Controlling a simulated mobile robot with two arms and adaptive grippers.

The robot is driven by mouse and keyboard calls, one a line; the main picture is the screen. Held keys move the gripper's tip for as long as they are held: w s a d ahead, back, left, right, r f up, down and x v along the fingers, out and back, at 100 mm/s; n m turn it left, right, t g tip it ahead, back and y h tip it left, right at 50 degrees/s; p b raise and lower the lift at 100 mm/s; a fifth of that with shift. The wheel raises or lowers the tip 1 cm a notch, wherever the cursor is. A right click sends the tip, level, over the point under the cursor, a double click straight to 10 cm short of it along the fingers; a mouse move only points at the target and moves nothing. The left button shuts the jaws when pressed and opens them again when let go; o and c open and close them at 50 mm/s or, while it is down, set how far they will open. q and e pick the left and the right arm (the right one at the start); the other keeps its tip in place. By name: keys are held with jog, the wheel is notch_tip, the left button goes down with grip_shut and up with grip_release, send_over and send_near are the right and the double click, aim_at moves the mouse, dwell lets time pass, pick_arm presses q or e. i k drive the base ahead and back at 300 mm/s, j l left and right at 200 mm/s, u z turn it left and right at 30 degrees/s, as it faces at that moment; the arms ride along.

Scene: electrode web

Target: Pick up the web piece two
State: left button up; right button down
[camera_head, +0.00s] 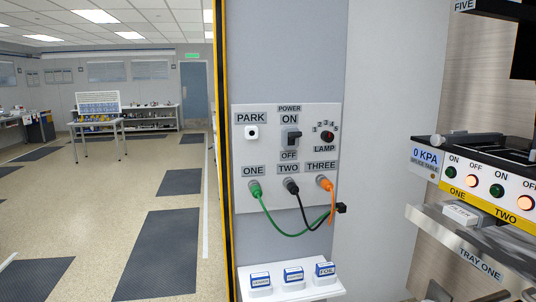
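No piece that I can read as web piece two shows in the head view. A small white block (461,214) with an unreadable label sits at the left end of the metal ledge marked TRAY ONE (480,262). Above it is the splice table (424,160), with a 0 KPA display and ON and OFF buttons for ONE and TWO. Neither gripper can be made out. Dark shapes at the bottom right edge are cut off and too unclear to name.
Three blue-and-white blocks stand on a white shelf (300,296) below. Open floor (120,230) lies to the left.

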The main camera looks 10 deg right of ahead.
aim_at(526, 159)
jog(key=i+j+z, duration=0.1)
jog(key=z, duration=0.9)
jog(key=i, duration=0.05)
